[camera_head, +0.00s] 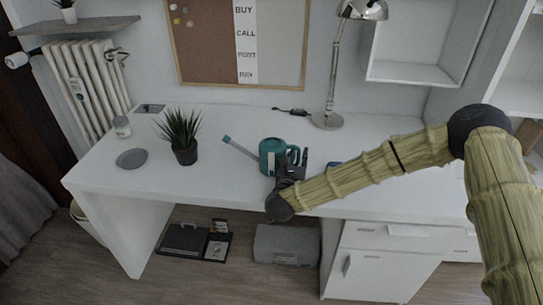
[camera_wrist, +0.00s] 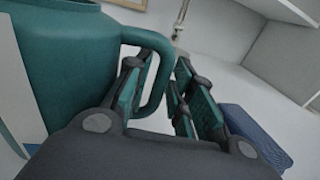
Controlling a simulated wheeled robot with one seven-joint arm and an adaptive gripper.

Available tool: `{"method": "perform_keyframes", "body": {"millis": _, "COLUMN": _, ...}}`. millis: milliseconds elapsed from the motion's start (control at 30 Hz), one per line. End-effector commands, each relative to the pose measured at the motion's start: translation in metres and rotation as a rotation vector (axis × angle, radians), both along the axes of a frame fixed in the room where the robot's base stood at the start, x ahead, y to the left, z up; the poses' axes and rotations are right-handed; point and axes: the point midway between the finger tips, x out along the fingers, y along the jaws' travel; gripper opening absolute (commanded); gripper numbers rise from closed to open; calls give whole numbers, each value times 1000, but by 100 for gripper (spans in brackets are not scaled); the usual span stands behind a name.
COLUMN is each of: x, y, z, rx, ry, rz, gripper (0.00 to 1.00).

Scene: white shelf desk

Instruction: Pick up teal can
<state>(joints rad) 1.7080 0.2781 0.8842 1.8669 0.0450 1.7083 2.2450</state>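The teal can (camera_head: 270,157) is a watering can with a long spout pointing left and a looped handle on its right. It stands upright on the white desk. In the wrist view its body (camera_wrist: 85,60) fills the left side, and its handle (camera_wrist: 161,70) is near the middle. My gripper (camera_head: 292,158) is at the handle side of the can. In the wrist view my gripper (camera_wrist: 160,85) is open, with the outer bar of the handle between its fingers. A gap shows between the handle and the right finger. Part of the handle is hidden behind the left finger.
A blue object (camera_wrist: 255,135) lies on the desk right of my gripper. A potted plant (camera_head: 182,135), a grey plate (camera_head: 132,158) and a jar (camera_head: 122,127) stand to the left. A lamp (camera_head: 328,119) stands behind. The desk (camera_head: 220,180) is clear in front of the plant.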

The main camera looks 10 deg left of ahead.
Motion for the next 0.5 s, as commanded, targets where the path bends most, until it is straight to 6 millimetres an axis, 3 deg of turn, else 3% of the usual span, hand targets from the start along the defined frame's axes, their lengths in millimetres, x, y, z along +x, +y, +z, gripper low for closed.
{"method": "perform_keyframes", "body": {"millis": 100, "x": 0, "y": 0, "z": 0, "rx": 0, "ry": 0, "rz": 0, "gripper": 24}}
{"method": "perform_keyframes", "body": {"millis": 267, "x": 0, "y": 0, "z": 0, "rx": 0, "ry": 0, "rz": 0, "gripper": 0}}
{"method": "perform_keyframes", "body": {"millis": 500, "x": 0, "y": 0, "z": 1, "rx": 1, "ry": -1, "rz": 1, "gripper": 0}}
